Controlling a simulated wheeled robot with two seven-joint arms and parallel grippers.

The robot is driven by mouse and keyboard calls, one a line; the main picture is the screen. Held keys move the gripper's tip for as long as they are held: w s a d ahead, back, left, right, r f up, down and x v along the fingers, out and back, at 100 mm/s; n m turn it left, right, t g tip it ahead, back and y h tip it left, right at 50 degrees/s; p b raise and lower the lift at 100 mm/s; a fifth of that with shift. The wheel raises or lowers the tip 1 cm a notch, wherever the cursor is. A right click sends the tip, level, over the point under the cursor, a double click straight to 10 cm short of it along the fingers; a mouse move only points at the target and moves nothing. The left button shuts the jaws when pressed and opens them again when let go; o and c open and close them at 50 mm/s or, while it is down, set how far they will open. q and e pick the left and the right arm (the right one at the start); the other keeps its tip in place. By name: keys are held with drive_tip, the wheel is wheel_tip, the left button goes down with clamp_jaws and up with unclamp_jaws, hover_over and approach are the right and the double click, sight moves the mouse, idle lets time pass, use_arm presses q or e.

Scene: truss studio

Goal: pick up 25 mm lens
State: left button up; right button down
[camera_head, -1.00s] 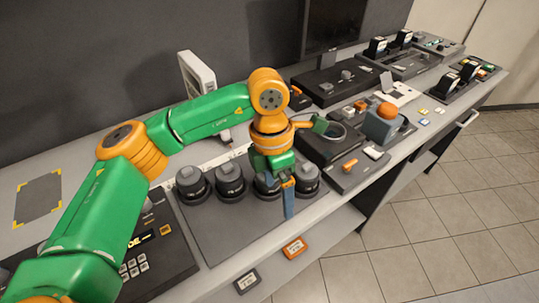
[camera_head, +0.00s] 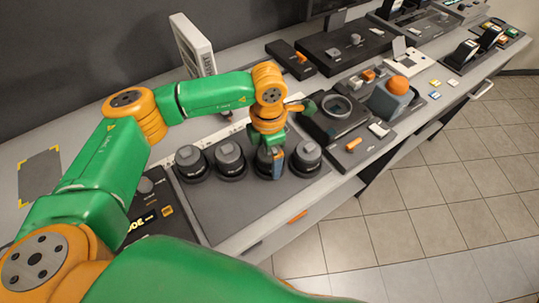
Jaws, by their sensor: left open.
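Several dark cylindrical lenses stand upright in a row on a dark grey mat (camera_head: 232,211). From left to right I see a first lens (camera_head: 190,163), a second lens (camera_head: 230,160), a third lens mostly covered by my gripper, and a fourth lens (camera_head: 307,158) at the right end. Their markings are too small to read, so I cannot tell which is the 25 mm lens. My left gripper (camera_head: 271,160) points down at the third lens, its jaws open. I cannot tell whether the fingers touch it. My right gripper is out of view.
A white upright panel (camera_head: 192,46) stands behind. A black unit with a ring (camera_head: 337,107) and a grey block with an orange ball (camera_head: 391,97) stand to the right. The bench's front edge is close to the lenses.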

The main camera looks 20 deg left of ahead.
use_arm(q)
drive_tip(key=shift+s, duration=0.1)
drive_tip(key=c, duration=0.9)
clamp_jaws()
